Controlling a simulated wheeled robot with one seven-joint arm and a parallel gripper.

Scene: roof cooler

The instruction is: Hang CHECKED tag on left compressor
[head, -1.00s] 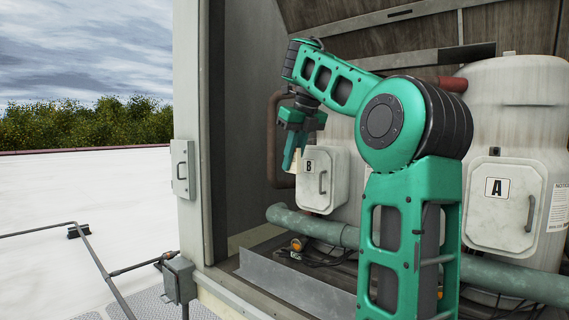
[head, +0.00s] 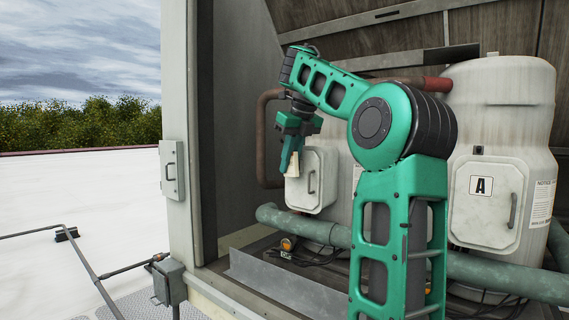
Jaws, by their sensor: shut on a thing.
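My gripper (head: 288,164) points down and is shut on a small cream tag (head: 294,168). Its writing cannot be read. The left compressor (head: 341,165) stands behind my arm, which hides much of it. Its pale cover box (head: 317,184) has a dark handle on the right side. My gripper and the tag overlap the left part of this box and cover its label. I cannot tell whether the tag touches the box. The right compressor (head: 513,110) has a cover marked A (head: 481,186) and is partly behind my arm.
A green pipe (head: 315,227) runs low across both compressors. A brown pipe (head: 262,140) bends at the left inside the housing. The housing's left post (head: 187,100) carries a latch box (head: 171,170). Open white roof (head: 80,190) lies to the left.

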